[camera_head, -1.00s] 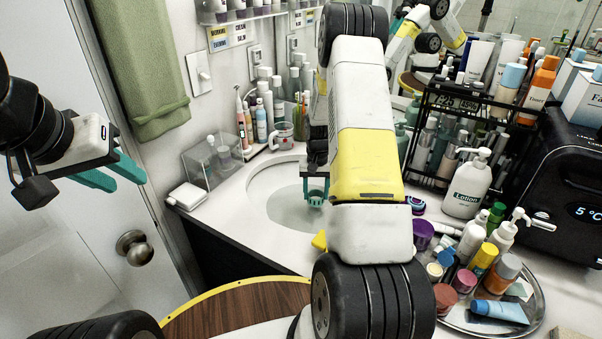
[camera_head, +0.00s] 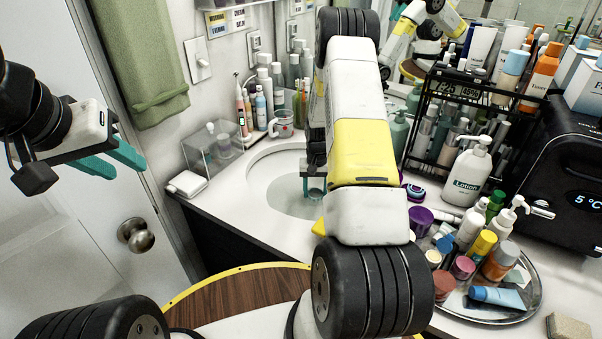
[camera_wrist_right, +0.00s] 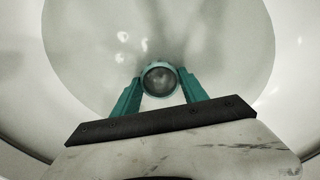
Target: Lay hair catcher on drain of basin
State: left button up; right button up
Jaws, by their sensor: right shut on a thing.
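My right gripper (camera_wrist_right: 160,92) is shut on the hair catcher (camera_wrist_right: 160,66), a small round piece with a teal rim and a greyish middle. It is held over the pale basin (camera_wrist_right: 80,50). In the head view, my right gripper (camera_head: 314,190) is inside the basin (camera_head: 262,172) opening, pointing down, with the catcher (camera_head: 316,196) at its fingertips. I cannot tell whether the catcher touches the bowl. The drain cannot be made out; catcher and fingers may cover it. My left gripper (camera_head: 112,162) is open and empty, left of the counter near the door.
A clear box (camera_head: 211,150) and a white soap-like block (camera_head: 187,184) stand left of the basin. A mug (camera_head: 282,123) and bottles are behind it. A lotion bottle (camera_head: 468,178), purple cup (camera_head: 420,220) and crowded tray (camera_head: 530,308) stand right of it. My right arm crosses above the counter.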

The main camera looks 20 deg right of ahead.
jog(key=shift+f, duration=0.4)
dwell(0.3)
jog(key=o, duration=1.4)
jog(key=shift+r, duration=3.9)
